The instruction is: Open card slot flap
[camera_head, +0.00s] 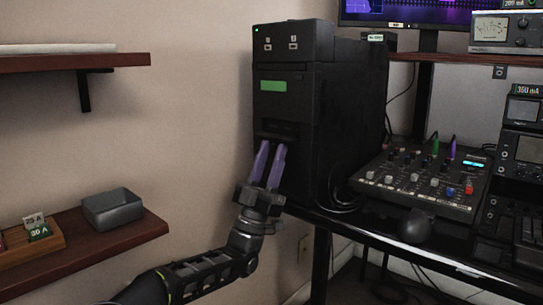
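The black tower case (345,120) stands upright on the dark desk, with a green label (273,86) on its front. Below the label is a dark recessed slot area (284,129), which may be the card slot and its flap. I cannot make out the flap's edges or whether it is open. My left gripper (272,147) points up at the front of the tower, its purple fingertips just below or over the lower part of this area. The fingers are apart with nothing visible between them. Contact with the case cannot be told. My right gripper is not in view.
A mixer (425,182) with several knobs and a dark rounded object (414,228) sit right of the tower. Metered devices (522,150) stand farther right.

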